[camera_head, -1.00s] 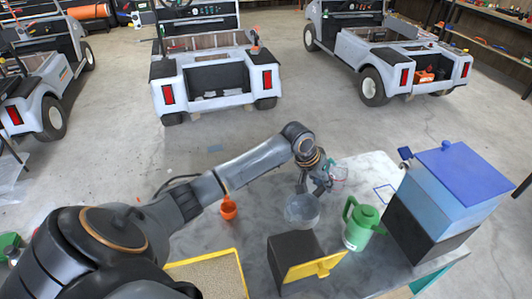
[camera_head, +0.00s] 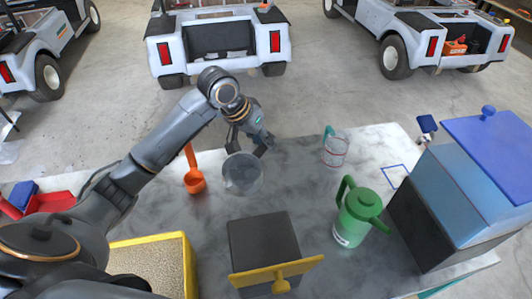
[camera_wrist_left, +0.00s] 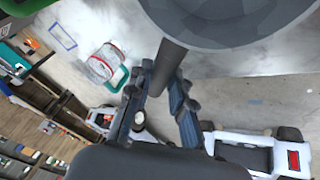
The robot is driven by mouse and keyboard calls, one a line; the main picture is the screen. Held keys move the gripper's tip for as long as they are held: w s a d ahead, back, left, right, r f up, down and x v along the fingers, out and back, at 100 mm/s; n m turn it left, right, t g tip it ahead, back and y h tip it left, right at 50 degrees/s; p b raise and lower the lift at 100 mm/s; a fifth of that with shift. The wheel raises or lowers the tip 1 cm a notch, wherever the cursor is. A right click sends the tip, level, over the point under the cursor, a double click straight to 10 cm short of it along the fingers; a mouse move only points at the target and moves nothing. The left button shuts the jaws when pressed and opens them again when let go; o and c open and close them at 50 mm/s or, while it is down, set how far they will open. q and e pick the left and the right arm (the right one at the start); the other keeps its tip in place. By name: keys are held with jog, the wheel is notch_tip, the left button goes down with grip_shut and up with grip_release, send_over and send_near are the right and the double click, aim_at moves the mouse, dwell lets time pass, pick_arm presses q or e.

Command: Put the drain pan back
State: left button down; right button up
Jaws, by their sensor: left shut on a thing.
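A round, pale grey pan (camera_head: 242,174), which looks like the drain pan, is at the far side of the grey marbled table. My left gripper (camera_head: 250,146) is just beyond it. In the left wrist view, the dark handle (camera_wrist_left: 170,62) sits between the fingers of my left gripper (camera_wrist_left: 160,82), and the pan's round grey body (camera_wrist_left: 230,18) fills the top. The gripper is shut on the handle. I cannot tell whether the pan touches the table. My right gripper is not in view.
An orange ladle (camera_head: 194,180) lies left of the pan. A clear measuring cup (camera_head: 335,150), a green jug (camera_head: 358,217) and a blue-lidded machine (camera_head: 460,185) stand to the right. A dark box with a yellow front (camera_head: 262,240) stands nearer. Carts (camera_head: 218,40) stand beyond the table.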

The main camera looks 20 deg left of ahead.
pick_arm(q)
jog(key=w+f, duration=0.2)
jog(key=w, duration=0.1)
jog(key=w+f, duration=0.2)
jog(key=w+a+f, duration=0.1)
jog(key=w+f, duration=0.2)
jog(key=shift+w+a, duration=0.1)
jog(key=shift+w, duration=0.25)
jog(key=shift+w+f, duration=0.15)
jog(key=shift+f, duration=0.05)
jog(key=shift+w+f+p, duration=0.2)
jog(key=shift+f+p, duration=0.25)
jog(key=shift+f, duration=1.35)
jog(key=shift+f, duration=0.15)
jog(key=c, duration=1.2)
grip_release()
